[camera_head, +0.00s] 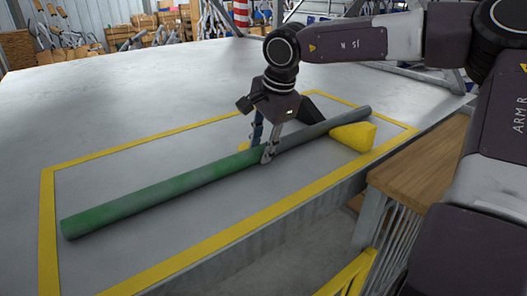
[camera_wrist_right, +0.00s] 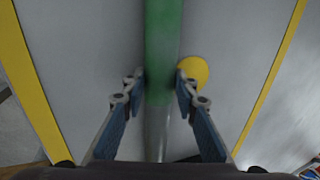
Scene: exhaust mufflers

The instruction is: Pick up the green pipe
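The green pipe (camera_head: 165,190) is long and lies diagonally over the work table, green at its left part and grey toward its right end. My right gripper (camera_head: 265,153) points down at the pipe near its middle, with a finger on each side. In the right wrist view the pipe (camera_wrist_right: 164,40) runs between the fingertips of my right gripper (camera_wrist_right: 161,76), and both tips appear to touch its sides. I cannot tell whether the pipe is clear of the table. My left gripper is not in view.
A yellow block (camera_head: 353,136) sits beside the pipe's right part and also shows in the right wrist view (camera_wrist_right: 195,68). A yellow border (camera_head: 46,230) marks the table surface (camera_head: 130,100). A wooden top (camera_head: 415,175) stands at the right. Boxes with mufflers (camera_head: 150,30) are in the background.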

